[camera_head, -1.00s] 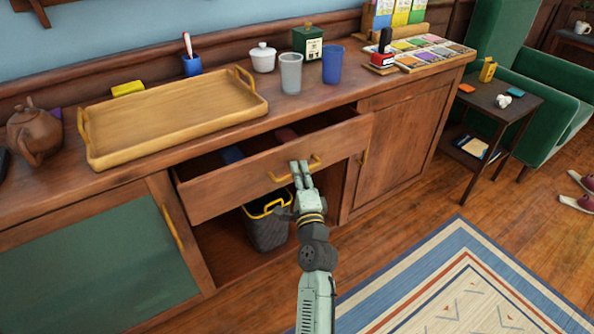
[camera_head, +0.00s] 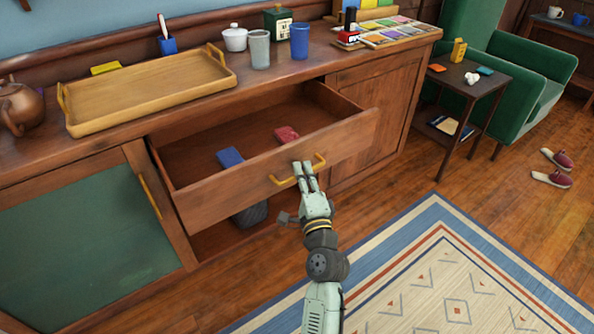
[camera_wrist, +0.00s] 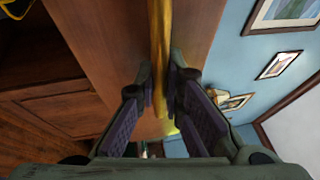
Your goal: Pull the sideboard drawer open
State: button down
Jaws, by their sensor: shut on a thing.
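The sideboard (camera_head: 365,125) is brown wood along the wall. Its drawer (camera_head: 235,192) stands well out from the body, and its inside shows. A blue item (camera_head: 230,157) and a red item (camera_head: 286,135) lie in it. My gripper (camera_head: 304,172) is shut on the drawer's yellow handle (camera_head: 280,181) at the drawer front. In the wrist view the handle (camera_wrist: 159,50) runs between the two fingers of my gripper (camera_wrist: 160,92).
A wooden tray (camera_head: 225,83), a grey cup (camera_head: 259,50) and a blue cup (camera_head: 299,42) stand on the sideboard top. A dark basket (camera_head: 250,215) shows below the drawer. A patterned rug (camera_head: 455,270) and a small side table (camera_head: 490,88) are to the right.

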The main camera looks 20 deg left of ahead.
jog(key=shift+s+d, duration=0.25)
jog(key=shift+d, duration=0.05)
jog(key=c, duration=1.7)
grip_release()
jog(key=shift+r, duration=0.1)
